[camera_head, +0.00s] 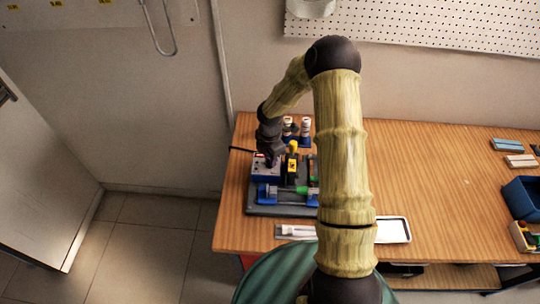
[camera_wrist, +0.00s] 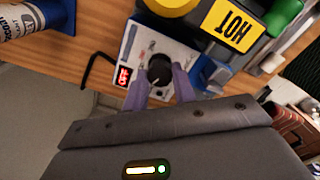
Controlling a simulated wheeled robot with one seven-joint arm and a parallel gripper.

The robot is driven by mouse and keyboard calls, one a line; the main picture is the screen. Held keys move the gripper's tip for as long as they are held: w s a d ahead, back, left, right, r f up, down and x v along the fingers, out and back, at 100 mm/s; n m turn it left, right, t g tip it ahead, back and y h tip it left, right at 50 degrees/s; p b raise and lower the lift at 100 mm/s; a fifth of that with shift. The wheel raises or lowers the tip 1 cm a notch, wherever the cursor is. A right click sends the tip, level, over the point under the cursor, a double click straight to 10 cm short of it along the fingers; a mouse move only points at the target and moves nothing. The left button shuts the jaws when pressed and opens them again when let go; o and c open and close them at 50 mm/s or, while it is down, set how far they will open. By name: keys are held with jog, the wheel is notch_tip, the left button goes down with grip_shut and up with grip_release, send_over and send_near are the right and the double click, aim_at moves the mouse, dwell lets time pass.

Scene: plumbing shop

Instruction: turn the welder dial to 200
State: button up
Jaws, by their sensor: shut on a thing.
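The welder is a small blue and white box (camera_head: 264,172) at the left of the bench, on a dark base plate. In the wrist view its white panel (camera_wrist: 150,42) carries a black round dial (camera_wrist: 159,69) and a red display (camera_wrist: 124,76) that appears to read OFF. My gripper (camera_wrist: 161,84) has its two purple fingers on either side of the dial, shut on it. In the head view my gripper (camera_head: 270,160) comes down over the welder and hides part of it. The dial's marks are too small to read.
A yellow HOT sign (camera_wrist: 234,24) stands close beside the welder, with blue and green fixture parts around it. Labelled bottles (camera_head: 305,129) stand behind. A white tray (camera_head: 393,230) lies at the bench front. The wooden bench (camera_head: 430,190) is clear in the middle.

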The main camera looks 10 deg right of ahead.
jog(key=shift+r+n, duration=0.1)
jog(key=shift+n, duration=0.7)
jog(key=o, duration=1)
notch_tip(320, 180, up, 17)
jog(key=b, duration=0.3)
jog(key=shift+r, duration=0.15)
